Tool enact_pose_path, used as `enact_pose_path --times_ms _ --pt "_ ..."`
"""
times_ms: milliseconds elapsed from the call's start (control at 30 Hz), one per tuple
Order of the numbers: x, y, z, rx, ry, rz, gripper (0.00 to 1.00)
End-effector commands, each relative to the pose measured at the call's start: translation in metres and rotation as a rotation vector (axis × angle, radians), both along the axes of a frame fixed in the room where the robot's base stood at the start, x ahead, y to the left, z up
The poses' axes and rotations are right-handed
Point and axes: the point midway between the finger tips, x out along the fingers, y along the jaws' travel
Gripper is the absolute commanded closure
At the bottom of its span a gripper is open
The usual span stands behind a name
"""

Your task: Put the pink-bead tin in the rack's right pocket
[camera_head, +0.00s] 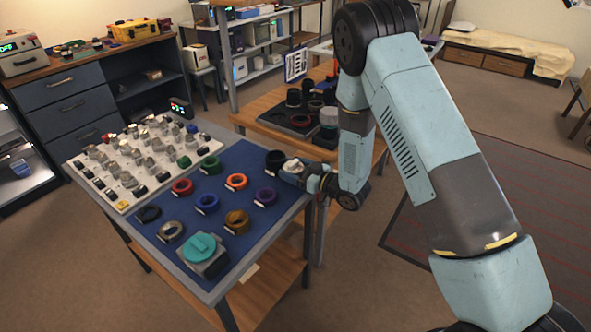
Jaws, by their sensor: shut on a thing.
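My gripper (292,172) is at the right edge of the blue mat (178,213), low over the table and beside a black ring (274,158). It is shut on a small whitish thing (293,164), mostly hidden by the fingers. I cannot tell whether this is the pink-bead tin, as no pink beads can be made out. A dark tray (280,121) with several dark round parts stands on the wooden table behind. I cannot make out a rack with a right pocket for certain.
Several coloured rings, among them red (182,187), blue (206,204) and orange (236,181), lie on the mat. A teal-topped grey block (203,254) stands at its front. A white board (118,184) full of small parts lies left. My arm covers part of the wooden table.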

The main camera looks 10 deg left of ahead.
Motion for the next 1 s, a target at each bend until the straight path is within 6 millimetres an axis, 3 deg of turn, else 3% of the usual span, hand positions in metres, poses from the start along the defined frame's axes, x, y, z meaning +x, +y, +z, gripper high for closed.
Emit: enact_pose_path --times_ms 133,167,367,667,867,1000 --pt "0.000 0.000 -0.001 0.000 0.001 0.000 0.52" --pt "0.000 0.000 -0.001 -0.001 0.000 0.000 0.20" --pt "0.000 0.000 -0.001 -0.001 0.000 0.000 0.01" --pt "0.000 -0.002 0.000 -0.001 0.001 -0.001 0.00" --pt "-0.008 -0.024 0.001 -0.002 0.004 -0.005 0.00" --pt "-0.019 -0.050 0.003 -0.001 0.003 -0.005 0.00"
